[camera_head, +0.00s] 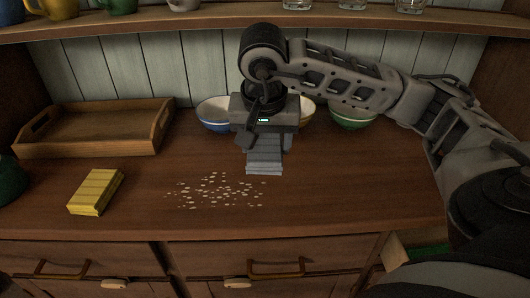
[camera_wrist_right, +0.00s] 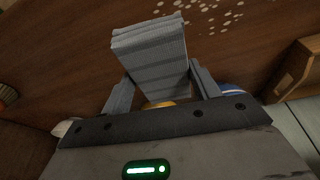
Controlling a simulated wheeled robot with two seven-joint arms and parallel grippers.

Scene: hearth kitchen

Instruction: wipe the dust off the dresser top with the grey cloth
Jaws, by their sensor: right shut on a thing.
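The grey cloth (camera_head: 264,163) is a folded, ribbed pad held under my right gripper (camera_head: 265,146) at the middle of the dresser top (camera_head: 335,190). In the right wrist view the cloth (camera_wrist_right: 150,55) sits between the two fingers of the gripper (camera_wrist_right: 160,85), which is shut on it. Pale specks of dust (camera_head: 215,190) lie on the wood just left of and in front of the cloth. The dust also shows in the right wrist view (camera_wrist_right: 208,15). I cannot tell whether the cloth touches the wood. My left gripper is out of view.
A wooden tray (camera_head: 93,151) stands at the back left, with a yellow folded cloth or sponge (camera_head: 95,191) in front. A blue bowl (camera_head: 214,115) and a green bowl (camera_head: 352,118) stand behind the gripper. A shelf (camera_head: 200,22) with cups hangs above. The right front top is clear.

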